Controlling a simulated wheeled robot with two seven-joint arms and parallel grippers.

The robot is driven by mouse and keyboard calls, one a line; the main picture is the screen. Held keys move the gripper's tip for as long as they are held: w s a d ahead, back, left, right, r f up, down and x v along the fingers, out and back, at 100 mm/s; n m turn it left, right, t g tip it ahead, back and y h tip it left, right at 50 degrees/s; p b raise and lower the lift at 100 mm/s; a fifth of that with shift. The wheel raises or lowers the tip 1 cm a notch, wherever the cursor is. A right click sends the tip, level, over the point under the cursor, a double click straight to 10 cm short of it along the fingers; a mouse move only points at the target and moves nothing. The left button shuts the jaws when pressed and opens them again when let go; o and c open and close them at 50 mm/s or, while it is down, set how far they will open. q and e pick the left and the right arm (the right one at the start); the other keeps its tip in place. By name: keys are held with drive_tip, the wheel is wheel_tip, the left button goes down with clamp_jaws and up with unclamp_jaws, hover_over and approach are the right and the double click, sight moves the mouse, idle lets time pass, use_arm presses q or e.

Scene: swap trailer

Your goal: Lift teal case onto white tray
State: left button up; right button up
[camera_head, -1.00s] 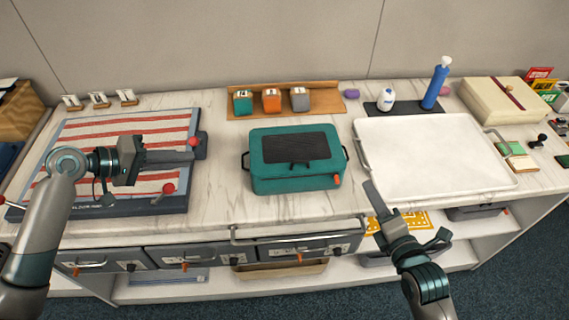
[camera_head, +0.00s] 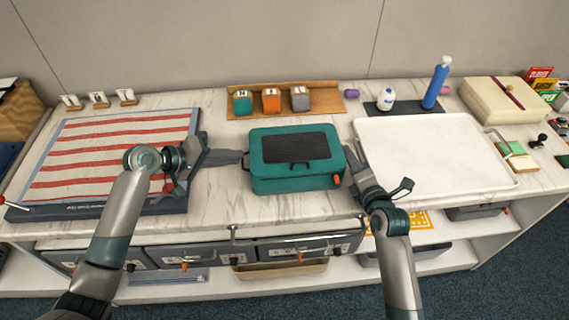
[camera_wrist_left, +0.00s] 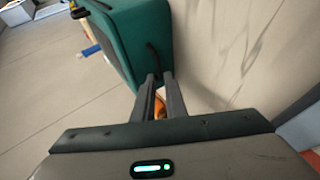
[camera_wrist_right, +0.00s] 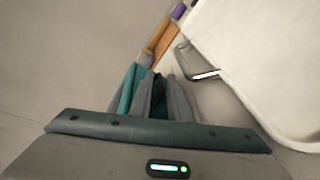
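The teal case (camera_head: 285,177) has a dark grey lid panel and sits on the marble counter, left of the white tray (camera_head: 430,160). My left gripper (camera_head: 236,158) is at the case's left side. In the left wrist view its fingers (camera_wrist_left: 160,90) are a little apart, with their tips at the black side handle (camera_wrist_left: 152,60). My right gripper (camera_head: 358,172) is at the case's right side, by the tray's left edge. In the right wrist view its fingers (camera_wrist_right: 163,90) stand apart with the dark handle (camera_wrist_right: 158,89) between them. I see no firm grip on either handle.
A wooden rack (camera_head: 325,101) with several small boxes stands behind the case. A white bottle (camera_head: 387,99) and a blue bottle (camera_head: 436,83) stand behind the tray. A striped mat (camera_head: 115,150) lies at left. The tray is empty, with a metal handle (camera_head: 497,141) at right.

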drive_tip(key=shift+w+a+f, duration=0.1)
drive_tip(key=shift+w, duration=0.55)
clamp_jaws()
idle(1.3)
